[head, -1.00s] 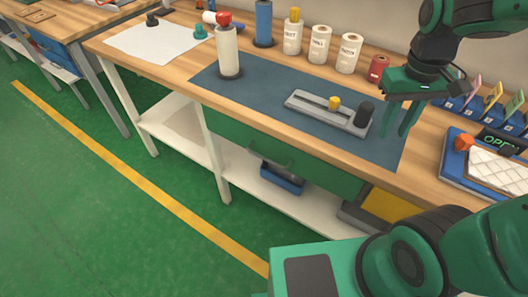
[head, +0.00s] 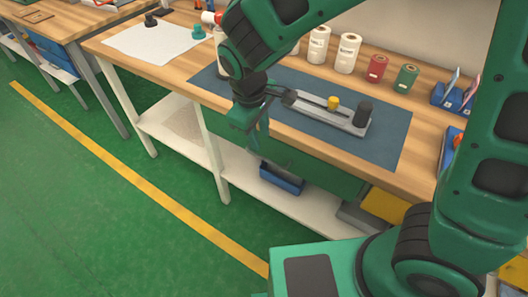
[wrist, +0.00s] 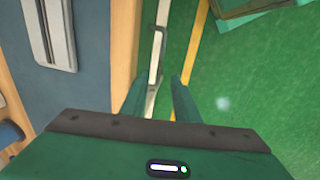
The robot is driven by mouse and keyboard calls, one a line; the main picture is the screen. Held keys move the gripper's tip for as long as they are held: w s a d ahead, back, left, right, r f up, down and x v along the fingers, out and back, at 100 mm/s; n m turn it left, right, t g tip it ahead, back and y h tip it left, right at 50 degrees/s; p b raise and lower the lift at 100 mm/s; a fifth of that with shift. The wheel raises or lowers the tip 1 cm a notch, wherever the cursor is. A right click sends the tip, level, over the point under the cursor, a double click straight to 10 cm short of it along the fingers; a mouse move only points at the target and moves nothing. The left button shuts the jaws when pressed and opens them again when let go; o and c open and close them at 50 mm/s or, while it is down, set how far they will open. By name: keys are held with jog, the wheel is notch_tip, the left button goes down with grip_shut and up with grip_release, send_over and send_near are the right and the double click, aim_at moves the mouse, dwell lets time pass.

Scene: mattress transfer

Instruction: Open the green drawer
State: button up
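The green drawer (head: 320,174) is under the workbench top, and its front looks shut. Its dark bar handle (wrist: 158,48) shows in the wrist view, beyond the fingertips and roughly in line with the gap between them. In the head view the handle is hidden or hard to make out behind my gripper. My gripper (head: 254,138) points down at the bench's front edge, in front of the drawer. In the wrist view my gripper (wrist: 155,88) has its two green fingers apart with nothing between them. I cannot tell the exact gap to the handle.
The wooden bench top (head: 405,181) with a blue-grey mat (head: 385,143) lies beside my gripper. A grey slotted fixture (head: 318,112) stands on the mat. A blue bin (head: 282,179) sits on the lower shelf. The green floor in front is clear.

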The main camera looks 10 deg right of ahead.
aim_at(264, 159)
jog(key=f, duration=0.3)
jog(key=w+d+f, duration=0.1)
jog(key=f, duration=0.5)
jog(key=shift+w+d+f, duration=0.15)
jog(key=shift+w+f, duration=0.05)
jog(key=shift+f, duration=0.2)
grip_shut()
